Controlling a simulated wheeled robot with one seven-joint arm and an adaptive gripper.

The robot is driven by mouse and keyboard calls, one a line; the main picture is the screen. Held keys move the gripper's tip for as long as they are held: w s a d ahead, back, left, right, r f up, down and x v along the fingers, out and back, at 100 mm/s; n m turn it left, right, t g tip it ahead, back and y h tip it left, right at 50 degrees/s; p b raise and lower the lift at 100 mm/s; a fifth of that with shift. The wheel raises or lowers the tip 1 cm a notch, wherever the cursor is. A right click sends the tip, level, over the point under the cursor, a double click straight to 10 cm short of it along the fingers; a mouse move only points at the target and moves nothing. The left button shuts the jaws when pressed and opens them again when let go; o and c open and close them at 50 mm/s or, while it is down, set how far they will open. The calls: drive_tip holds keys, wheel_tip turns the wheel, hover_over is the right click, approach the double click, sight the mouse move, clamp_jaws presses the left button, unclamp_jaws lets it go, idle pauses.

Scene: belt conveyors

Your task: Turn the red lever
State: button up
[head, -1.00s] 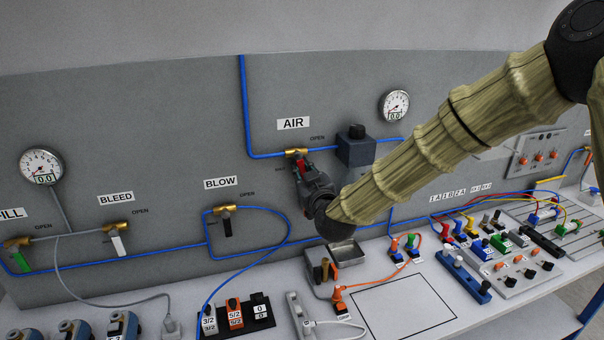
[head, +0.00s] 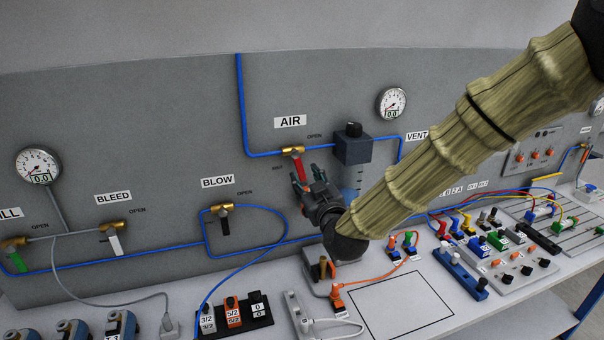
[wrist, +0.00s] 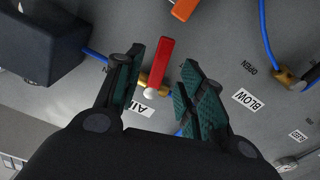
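The red lever (head: 299,169) hangs down from the brass valve (head: 293,152) under the AIR label on the grey panel, close to the OPEN mark's left. In the wrist view the red lever (wrist: 160,64) shows between the two spread finger pads, with gaps on both sides. My gripper (head: 308,178) is open and empty, just below and to the right of the lever in the head view; it also shows in the wrist view (wrist: 164,72). The fingers hide little of the lever. I cannot tell how far the fingers stand off from it in depth.
A filter-regulator (head: 353,150) with a dark knob stands right of the valve, and blue tubing runs along the panel. The BLOW valve (head: 224,211) with a black lever is to the left. A crowded bench (head: 440,300) with plugs and cables lies below.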

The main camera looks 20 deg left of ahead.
drive_tip(key=v, duration=0.6)
